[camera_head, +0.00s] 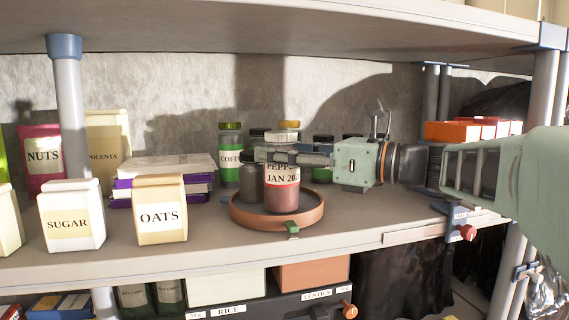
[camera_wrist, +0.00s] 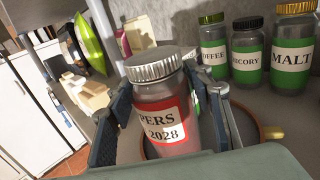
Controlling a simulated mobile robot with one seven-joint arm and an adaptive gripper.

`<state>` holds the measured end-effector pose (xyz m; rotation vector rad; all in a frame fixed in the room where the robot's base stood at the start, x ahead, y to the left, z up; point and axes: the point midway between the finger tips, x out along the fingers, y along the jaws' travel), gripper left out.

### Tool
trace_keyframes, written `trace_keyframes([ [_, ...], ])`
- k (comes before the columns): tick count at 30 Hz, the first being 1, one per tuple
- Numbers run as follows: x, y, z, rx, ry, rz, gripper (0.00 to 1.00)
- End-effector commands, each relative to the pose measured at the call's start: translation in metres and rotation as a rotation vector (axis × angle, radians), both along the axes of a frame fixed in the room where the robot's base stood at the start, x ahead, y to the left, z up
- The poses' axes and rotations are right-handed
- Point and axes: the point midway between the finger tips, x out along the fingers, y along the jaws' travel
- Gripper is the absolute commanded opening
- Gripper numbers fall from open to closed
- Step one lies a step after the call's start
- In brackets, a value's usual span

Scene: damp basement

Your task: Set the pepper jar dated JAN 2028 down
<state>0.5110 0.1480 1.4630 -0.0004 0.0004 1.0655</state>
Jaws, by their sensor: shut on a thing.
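The pepper jar (camera_head: 282,188) has a silver lid, red contents and a label partly reading "PEPP… JAN 20.."; in the wrist view the jar (camera_wrist: 164,112) shows "PERS" and "2028". My gripper (camera_head: 290,158) reaches in from the right and is shut on the jar near its top. The jar is upright in the head view, over the front part of a round terracotta-coloured turntable tray (camera_head: 245,217). I cannot tell whether its base touches the tray. In the wrist view the gripper's fingers (camera_wrist: 165,110) stand on both sides of the jar.
A green coffee jar (camera_head: 230,155) and several other jars stand at the back. Oats (camera_head: 161,210) and sugar (camera_head: 71,214) containers and stacked books (camera_head: 160,178) are to the left. An upper shelf (camera_head: 270,28) hangs overhead.

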Motion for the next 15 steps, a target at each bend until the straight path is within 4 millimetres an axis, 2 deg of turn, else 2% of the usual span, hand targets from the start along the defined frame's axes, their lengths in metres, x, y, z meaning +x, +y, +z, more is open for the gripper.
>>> trace_keyframes([
  [11,-0.0004,0.0000,-0.0016,0.002,-0.002,0.000,0.03],
  [12,-0.0002,-0.0001,-0.0027,0.000,0.001,0.000,0.50],
  [15,-0.0002,-0.0001,-0.0025,0.000,0.001,0.000,0.61],
])
